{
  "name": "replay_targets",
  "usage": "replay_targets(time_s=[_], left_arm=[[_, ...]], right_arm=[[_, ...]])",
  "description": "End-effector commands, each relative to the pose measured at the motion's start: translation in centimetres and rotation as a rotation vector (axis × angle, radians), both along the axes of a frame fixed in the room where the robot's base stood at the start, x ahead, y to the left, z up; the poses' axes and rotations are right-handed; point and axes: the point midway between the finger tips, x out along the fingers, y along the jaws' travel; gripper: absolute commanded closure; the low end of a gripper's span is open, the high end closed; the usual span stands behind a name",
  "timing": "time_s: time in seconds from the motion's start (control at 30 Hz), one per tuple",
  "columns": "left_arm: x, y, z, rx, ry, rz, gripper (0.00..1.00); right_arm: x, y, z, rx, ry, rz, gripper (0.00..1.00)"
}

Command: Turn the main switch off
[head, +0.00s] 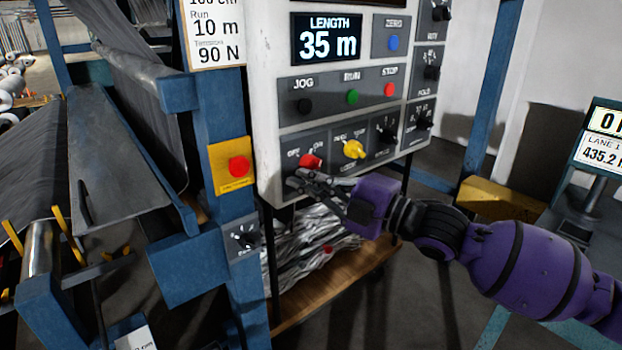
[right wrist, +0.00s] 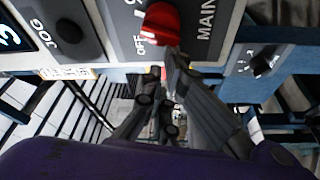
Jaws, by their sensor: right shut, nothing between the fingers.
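The main switch (head: 310,161) is a red rotary knob at the lower left of the white control panel, with OFF and ON marks above it. It also shows at the top of the right wrist view (right wrist: 160,23), beside the words OFF and MAIN. I cannot tell clearly which mark it points to. My right gripper (head: 299,182) is shut and empty, just below the knob. In the right wrist view its fingertips (right wrist: 167,76) lie close under the knob; I cannot tell whether they touch it. My left gripper is not in view.
A yellow knob (head: 354,149) sits right of the main switch. JOG, RUN and STOP buttons (head: 351,96) are above. A red button on a yellow plate (head: 238,167) is on the blue post to the left. A wooden shelf (head: 330,290) with grey material is below the panel.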

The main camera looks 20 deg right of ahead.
Motion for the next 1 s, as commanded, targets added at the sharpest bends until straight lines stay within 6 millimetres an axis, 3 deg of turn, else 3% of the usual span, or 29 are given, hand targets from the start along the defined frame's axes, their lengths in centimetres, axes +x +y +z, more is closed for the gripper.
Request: replay_targets(time_s=[0.63, 1.0], left_arm=[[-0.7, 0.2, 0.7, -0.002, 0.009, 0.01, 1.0], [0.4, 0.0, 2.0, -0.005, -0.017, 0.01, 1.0]], right_arm=[[0.2, -0.4, -1.5, -0.428, -0.156, -0.002, 1.0], [0.4, -1.1, -2.4, -0.726, -0.267, -0.002, 1.0]])
